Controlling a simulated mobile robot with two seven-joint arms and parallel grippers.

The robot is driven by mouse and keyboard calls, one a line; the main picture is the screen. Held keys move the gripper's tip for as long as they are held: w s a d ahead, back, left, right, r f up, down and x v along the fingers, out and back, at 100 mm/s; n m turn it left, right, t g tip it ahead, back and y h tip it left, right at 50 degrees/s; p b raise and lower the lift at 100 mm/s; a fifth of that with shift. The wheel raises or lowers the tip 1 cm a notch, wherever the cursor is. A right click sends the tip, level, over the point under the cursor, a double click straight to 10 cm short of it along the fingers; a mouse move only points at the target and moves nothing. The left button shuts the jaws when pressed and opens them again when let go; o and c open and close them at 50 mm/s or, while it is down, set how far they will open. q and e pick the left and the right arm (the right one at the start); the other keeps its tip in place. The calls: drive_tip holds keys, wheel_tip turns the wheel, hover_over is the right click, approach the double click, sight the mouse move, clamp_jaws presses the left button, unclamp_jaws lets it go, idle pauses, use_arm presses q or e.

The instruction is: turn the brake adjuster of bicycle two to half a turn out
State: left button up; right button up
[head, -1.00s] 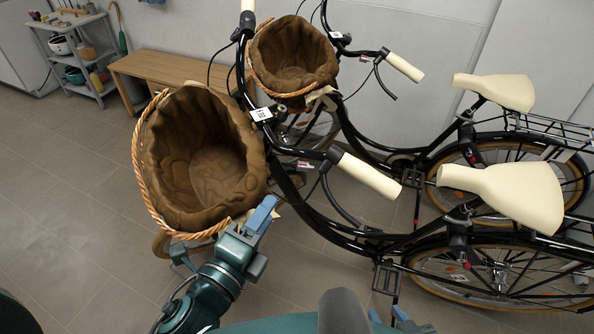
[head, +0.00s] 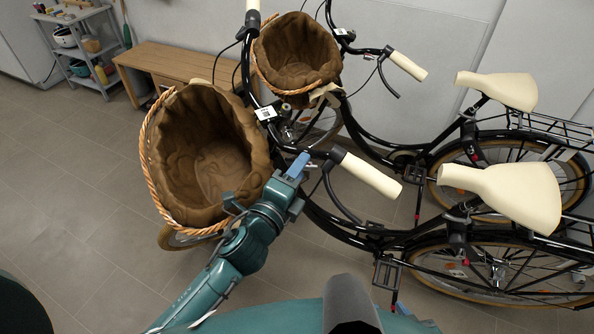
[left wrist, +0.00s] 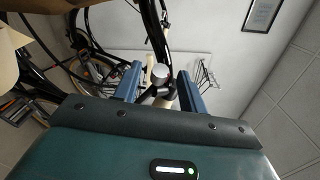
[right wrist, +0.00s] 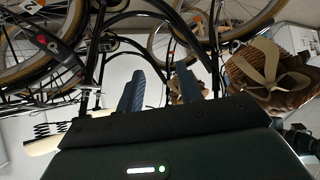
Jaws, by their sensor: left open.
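Two black bicycles with cream saddles and grips stand side by side; I cannot read which is bicycle two. The nearer bicycle (head: 370,240) has a brown-lined basket (head: 195,150) and a cream right grip (head: 370,174). My left gripper (head: 299,168) is open beside the basket, near the inner end of that grip. In the left wrist view, a round silver knob-like part (left wrist: 160,72) shows between the open fingers (left wrist: 160,88), apparently untouched. I cannot make out the brake adjuster itself. My right gripper (right wrist: 160,85) is open and empty, low by the bicycle frames.
The farther bicycle (head: 500,92) with its own basket (head: 297,55) stands close behind. A wooden bench (head: 180,72) and a grey shelf (head: 85,45) are at the back left. The tiled floor (head: 70,190) at left is clear.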

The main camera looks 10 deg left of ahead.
use_arm(q)
drive_tip(key=shift+c, duration=0.4)
clamp_jaws()
drive_tip(key=shift+w+r+n+g+y+p, duration=0.1)
drive_tip(key=shift+r+n+g+y+p, duration=0.1)
drive_tip(key=shift+n+g+y+p, duration=0.55)
drive_tip(key=shift+r+n+g+p, duration=0.1)
drive_tip(key=shift+r+n+g, duration=0.25)
drive_tip(key=shift+g, duration=0.75)
drive_tip(key=shift+w+r+n+g+y+p, duration=0.1)
drive_tip(key=shift+n+g+y+p, duration=0.4)
drive_tip(key=shift+g, duration=0.45)
drive_tip(key=shift+o, duration=0.4)
unclamp_jaws()
